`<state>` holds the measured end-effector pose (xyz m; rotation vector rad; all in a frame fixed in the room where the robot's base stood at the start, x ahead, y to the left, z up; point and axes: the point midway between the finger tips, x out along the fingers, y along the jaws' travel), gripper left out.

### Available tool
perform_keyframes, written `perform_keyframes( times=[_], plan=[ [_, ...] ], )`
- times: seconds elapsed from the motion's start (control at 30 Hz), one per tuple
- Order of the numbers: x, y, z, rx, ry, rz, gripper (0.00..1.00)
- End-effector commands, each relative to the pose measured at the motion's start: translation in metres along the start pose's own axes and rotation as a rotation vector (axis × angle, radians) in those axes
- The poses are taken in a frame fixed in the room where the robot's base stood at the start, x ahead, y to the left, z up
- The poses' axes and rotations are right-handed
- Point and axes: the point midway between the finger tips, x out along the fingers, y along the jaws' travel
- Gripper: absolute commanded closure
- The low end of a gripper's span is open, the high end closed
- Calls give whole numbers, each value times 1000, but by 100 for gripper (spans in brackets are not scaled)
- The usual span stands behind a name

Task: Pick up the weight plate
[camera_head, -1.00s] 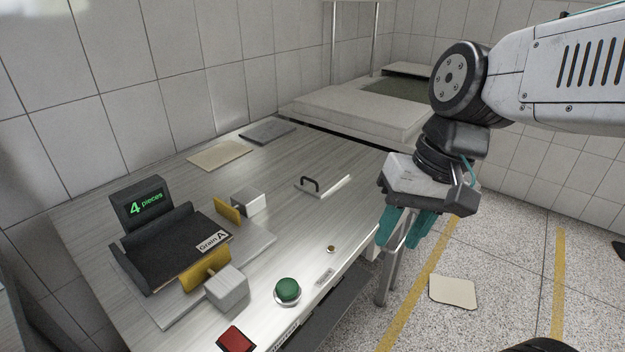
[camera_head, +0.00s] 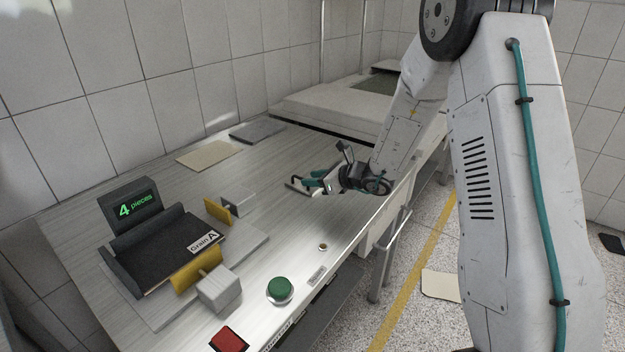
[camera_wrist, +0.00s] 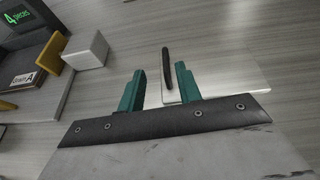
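The weight plate is a flat, pale metal slab (camera_wrist: 222,77) with a dark bar handle (camera_wrist: 166,66) on top. It lies flat on the table; in the head view my gripper hides most of it, and part of the handle (camera_head: 294,184) shows. My gripper (camera_head: 309,179) is over the plate with its teal fingers apart. In the wrist view the handle appears between the open fingertips (camera_wrist: 160,69), closer to the right one. I see no contact, and cannot tell whether the fingers are down at the handle's height.
A scale with a green "4 pieces" display (camera_head: 138,205) and black tray (camera_head: 180,255) stands at the left. A green button (camera_head: 280,290) and red button (camera_head: 229,340) sit near the front edge. A tan sheet (camera_head: 208,155) and grey sheet (camera_head: 257,131) lie at the back.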

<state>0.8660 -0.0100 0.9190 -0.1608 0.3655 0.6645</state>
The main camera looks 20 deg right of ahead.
Motion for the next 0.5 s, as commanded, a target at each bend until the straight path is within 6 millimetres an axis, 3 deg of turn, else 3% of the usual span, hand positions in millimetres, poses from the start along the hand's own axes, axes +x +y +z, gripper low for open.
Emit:
perform_keyframes(
  times=[0.17, 0.5],
  plan=[
    [14, -10, -12, 49, 4, -32, 66],
    [57, -8, -5, 46, 3, -30, 66]
  ],
)
